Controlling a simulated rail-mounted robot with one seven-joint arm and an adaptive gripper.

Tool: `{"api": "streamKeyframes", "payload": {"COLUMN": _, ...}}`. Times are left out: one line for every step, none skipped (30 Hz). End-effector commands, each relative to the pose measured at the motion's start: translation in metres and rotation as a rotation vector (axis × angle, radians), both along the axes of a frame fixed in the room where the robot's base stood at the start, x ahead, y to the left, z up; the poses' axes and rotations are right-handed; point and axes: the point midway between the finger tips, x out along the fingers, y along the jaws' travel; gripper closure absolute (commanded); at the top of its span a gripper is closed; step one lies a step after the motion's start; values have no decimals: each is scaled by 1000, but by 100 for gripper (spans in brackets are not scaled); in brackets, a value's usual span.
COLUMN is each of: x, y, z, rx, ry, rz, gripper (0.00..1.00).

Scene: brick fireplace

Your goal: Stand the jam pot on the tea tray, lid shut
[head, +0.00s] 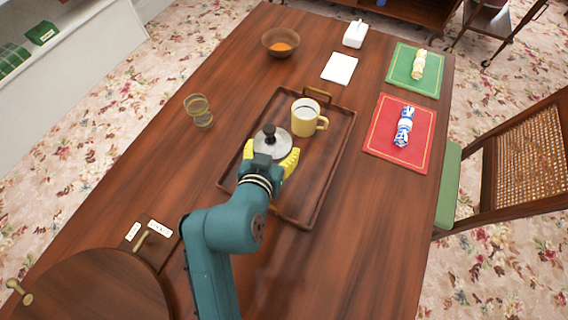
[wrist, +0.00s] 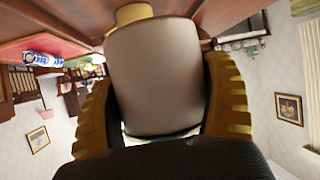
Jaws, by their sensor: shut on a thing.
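The jam pot (head: 272,146), with a shiny metal lid and black knob, is between the yellow fingers of my gripper (head: 270,157). The lid appears seated on top. In the wrist view the pot's smooth grey-white body (wrist: 156,75) fills the space between both fingers, and my gripper (wrist: 160,85) is shut on it. The pot looks upright over the left-middle part of the brown wooden tea tray (head: 325,166). I cannot tell whether its base touches the tray. A yellow mug (head: 304,119) stands on the tray just beyond the pot.
A glass (head: 199,110) stands left of the tray. A bowl with orange contents (head: 281,42), a white pad (head: 339,68) and a white box (head: 355,33) are behind. Green (head: 404,80) and red (head: 382,145) mats hold rolled napkins. The table's right front is clear.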

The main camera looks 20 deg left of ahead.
Motion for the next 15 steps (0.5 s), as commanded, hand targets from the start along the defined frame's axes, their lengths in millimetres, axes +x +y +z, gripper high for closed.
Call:
{"api": "streamKeyframes", "payload": {"x": 2, "y": -5, "z": 0, "rx": 3, "ry": -8, "rz": -11, "gripper": 59}}
{"api": "streamKeyframes", "payload": {"x": 3, "y": -7, "z": -3, "rx": 3, "ry": -8, "rz": -16, "gripper": 59}}
{"api": "streamKeyframes", "payload": {"x": 3, "y": -9, "z": -8, "rx": 2, "ry": -7, "rz": -17, "gripper": 59}}
{"api": "streamKeyframes", "payload": {"x": 3, "y": -9, "z": -14, "rx": 1, "ry": -5, "rz": -18, "gripper": 59}}
{"api": "streamKeyframes", "payload": {"x": 3, "y": -9, "z": -20, "rx": 0, "ry": -4, "rz": -18, "gripper": 59}}
{"api": "streamKeyframes", "payload": {"x": 3, "y": -9, "z": -29, "rx": -1, "ry": -3, "rz": -17, "gripper": 59}}
{"api": "streamKeyframes", "payload": {"x": 2, "y": -9, "z": -35, "rx": 0, "ry": -3, "rz": -17, "gripper": 59}}
{"api": "streamKeyframes", "payload": {"x": 2, "y": -9, "z": -42, "rx": -1, "ry": -3, "rz": -17, "gripper": 59}}
{"api": "streamKeyframes", "payload": {"x": 3, "y": -8, "z": -48, "rx": 0, "ry": -4, "rz": -17, "gripper": 59}}
{"api": "streamKeyframes", "payload": {"x": 3, "y": -8, "z": -51, "rx": 1, "ry": -5, "rz": -17, "gripper": 59}}
{"api": "streamKeyframes", "payload": {"x": 3, "y": -8, "z": -54, "rx": 1, "ry": -6, "rz": -17, "gripper": 59}}
{"api": "streamKeyframes", "payload": {"x": 3, "y": -8, "z": -58, "rx": 2, "ry": -7, "rz": -16, "gripper": 59}}
{"api": "streamKeyframes", "payload": {"x": 3, "y": -8, "z": -62, "rx": 2, "ry": -7, "rz": -16, "gripper": 59}}
{"api": "streamKeyframes", "payload": {"x": 3, "y": -8, "z": -67, "rx": 2, "ry": -7, "rz": -16, "gripper": 59}}
{"api": "streamKeyframes", "payload": {"x": 2, "y": -8, "z": -76, "rx": 0, "ry": -5, "rz": -16, "gripper": 59}}
